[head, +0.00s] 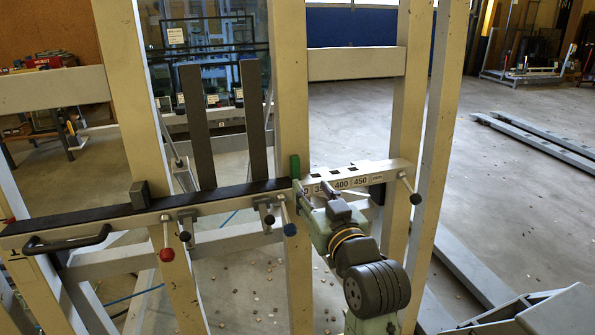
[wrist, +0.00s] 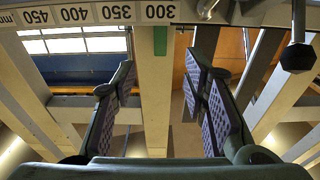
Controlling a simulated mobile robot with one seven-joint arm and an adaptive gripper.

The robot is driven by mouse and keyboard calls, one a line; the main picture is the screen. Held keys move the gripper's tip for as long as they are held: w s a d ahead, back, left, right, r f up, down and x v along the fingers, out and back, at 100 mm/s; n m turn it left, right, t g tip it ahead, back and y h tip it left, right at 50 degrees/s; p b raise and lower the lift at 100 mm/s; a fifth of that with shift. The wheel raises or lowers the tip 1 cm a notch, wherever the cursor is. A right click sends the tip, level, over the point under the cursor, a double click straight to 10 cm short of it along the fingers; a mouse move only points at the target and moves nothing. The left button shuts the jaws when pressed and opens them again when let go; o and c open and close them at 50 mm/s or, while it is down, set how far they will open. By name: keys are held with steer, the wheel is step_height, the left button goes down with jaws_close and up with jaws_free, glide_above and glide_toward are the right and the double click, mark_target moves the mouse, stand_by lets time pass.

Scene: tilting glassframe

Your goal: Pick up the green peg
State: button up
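The green peg (head: 295,167) stands upright on the beige rail, at the left end of the numbered scale. In the wrist view the peg appears beyond the fingertips, not between the pads. In the head view my gripper (head: 317,192) is just in front of the rail, slightly right of and below the peg. The peg's lower part is hidden.
The rail (head: 92,235) carries a black strip, a black handle (head: 66,242) and several ball-ended levers. Beige posts (head: 411,110) and two dark upright bars (head: 197,125) stand around.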

mark_target(296, 166)
steer(key=p+x, duration=0.2)
steer(key=x, duration=0.8)
steer(key=shift+w+a+p, duration=0.1)
steer(key=shift+w+p, duration=0.15)
steer(key=shift+p, duration=0.15)
steer(key=shift+f, duration=0.1)
jaws_close()
